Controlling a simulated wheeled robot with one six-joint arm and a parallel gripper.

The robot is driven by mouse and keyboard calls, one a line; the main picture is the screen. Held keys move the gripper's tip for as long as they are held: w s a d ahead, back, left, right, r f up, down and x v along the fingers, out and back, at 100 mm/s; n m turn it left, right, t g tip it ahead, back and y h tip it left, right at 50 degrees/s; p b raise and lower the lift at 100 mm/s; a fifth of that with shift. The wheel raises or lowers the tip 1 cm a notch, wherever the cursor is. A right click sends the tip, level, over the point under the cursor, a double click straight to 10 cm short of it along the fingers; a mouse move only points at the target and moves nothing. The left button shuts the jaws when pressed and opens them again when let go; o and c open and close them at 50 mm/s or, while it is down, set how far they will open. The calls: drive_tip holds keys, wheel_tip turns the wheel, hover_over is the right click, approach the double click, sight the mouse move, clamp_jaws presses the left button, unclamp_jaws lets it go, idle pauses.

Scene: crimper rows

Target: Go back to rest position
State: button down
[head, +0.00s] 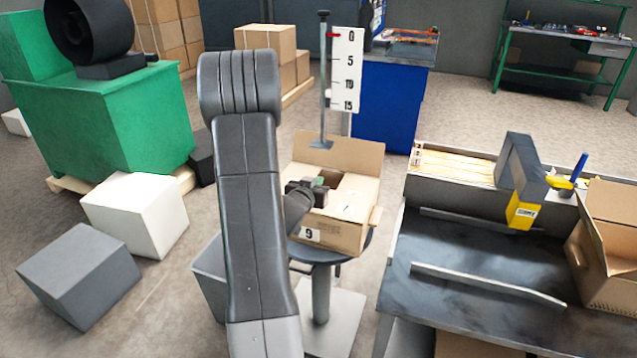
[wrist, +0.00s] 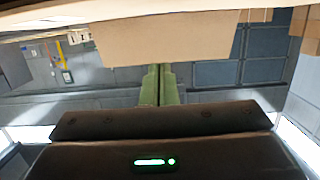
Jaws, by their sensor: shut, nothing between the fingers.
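My gripper (head: 318,183) is over the open cardboard box marked 9 (head: 335,233) in the head view, with my dark arm rising in front of it. The box stands on a round stand (head: 320,275), its flaps open. In the wrist view the two green fingers (wrist: 159,85) are together with no gap and nothing between them. A tan cardboard surface (wrist: 170,38) spans the top of that view just beyond the fingertips. Part of the box's inside is hidden by my gripper.
A dark metal workbench (head: 470,270) with a grey and yellow device (head: 524,195) and another open box (head: 610,240) stands at right. A measuring post with a scale board (head: 346,70) rises behind the stand. White (head: 135,213) and grey (head: 78,275) blocks lie on the floor at left.

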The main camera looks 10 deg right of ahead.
drive_tip(key=v, duration=0.6)
drive_tip(key=shift+d, duration=0.2)
